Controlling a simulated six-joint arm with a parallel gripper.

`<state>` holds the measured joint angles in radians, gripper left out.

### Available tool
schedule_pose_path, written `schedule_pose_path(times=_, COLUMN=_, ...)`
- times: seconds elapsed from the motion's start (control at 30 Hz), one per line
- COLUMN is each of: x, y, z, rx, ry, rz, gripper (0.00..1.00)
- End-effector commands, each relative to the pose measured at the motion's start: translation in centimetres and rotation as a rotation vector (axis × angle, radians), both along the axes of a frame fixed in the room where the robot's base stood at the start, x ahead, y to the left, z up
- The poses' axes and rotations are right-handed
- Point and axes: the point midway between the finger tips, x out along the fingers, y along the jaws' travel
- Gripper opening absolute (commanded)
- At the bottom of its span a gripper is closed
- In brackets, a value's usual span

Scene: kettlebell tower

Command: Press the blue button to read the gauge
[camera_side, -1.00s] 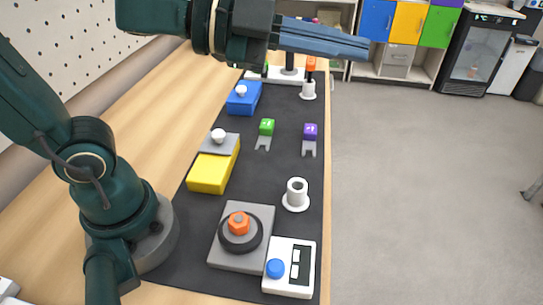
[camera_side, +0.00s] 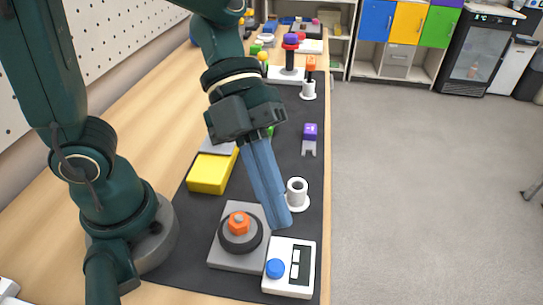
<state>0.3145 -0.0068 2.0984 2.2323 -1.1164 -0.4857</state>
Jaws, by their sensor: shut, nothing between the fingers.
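The blue button (camera_side: 275,268) sits at the lower left of a white gauge box (camera_side: 303,283) at the near right corner of the dark mat. The box has small dark-framed display windows (camera_side: 295,262), too small to read. My gripper (camera_side: 281,224) points down with its long blue-grey fingers shut and empty. Its tips are above and behind the button in the picture, apart from it, near the gauge box's far edge.
A grey plate (camera_side: 222,257) with an orange hex piece (camera_side: 239,222) in a black ring stands left of the gauge box. A white hollow post (camera_side: 297,191) is right beside the fingers. A yellow block (camera_side: 209,175) lies farther back. The floor at right is clear.

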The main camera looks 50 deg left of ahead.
Motion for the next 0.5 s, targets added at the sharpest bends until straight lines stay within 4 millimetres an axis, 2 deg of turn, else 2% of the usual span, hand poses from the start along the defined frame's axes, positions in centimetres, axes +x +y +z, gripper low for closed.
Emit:
schedule_pose_path(times=0.23, x=0.0, y=0.0, z=-0.9, rx=0.0, ry=0.003, rz=0.002, gripper=0.0)
schedule_pose_path(times=0.5, x=0.0, y=0.0, z=-4.5, rx=0.001, ry=0.007, rz=0.005, gripper=0.0)
